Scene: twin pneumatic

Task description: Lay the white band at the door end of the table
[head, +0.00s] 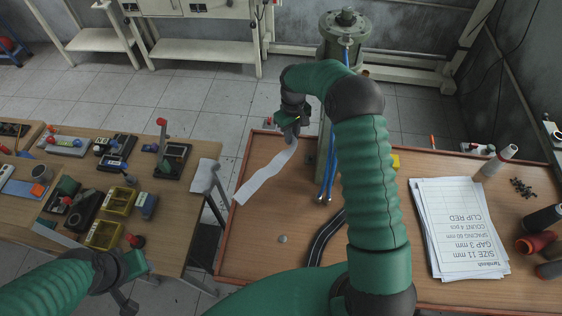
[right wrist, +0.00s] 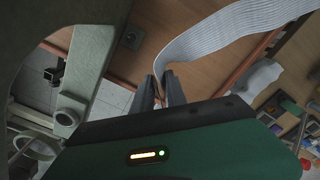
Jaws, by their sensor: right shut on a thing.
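The white band (head: 267,172) is a long pale ribbed strip. My right gripper (head: 292,136) is shut on its upper end, near the far left part of the brown table (head: 255,240). The band runs down to the left from the fingers, and its lower end is by the table's left edge. In the right wrist view the band (right wrist: 215,42) curves up and right from my fingertips (right wrist: 160,82). I cannot tell how much of it touches the table. My left gripper (head: 128,290) is over the left bench's front edge, away from the band; its fingers are unclear.
A green-grey press column (head: 345,45) with blue hoses (head: 329,170) stands at the far edge. A dark strip (head: 322,240) and a small round piece (head: 282,239) lie on the table. Papers (head: 455,225) and thread spools (head: 540,242) are right. The left bench (head: 175,220) holds several devices.

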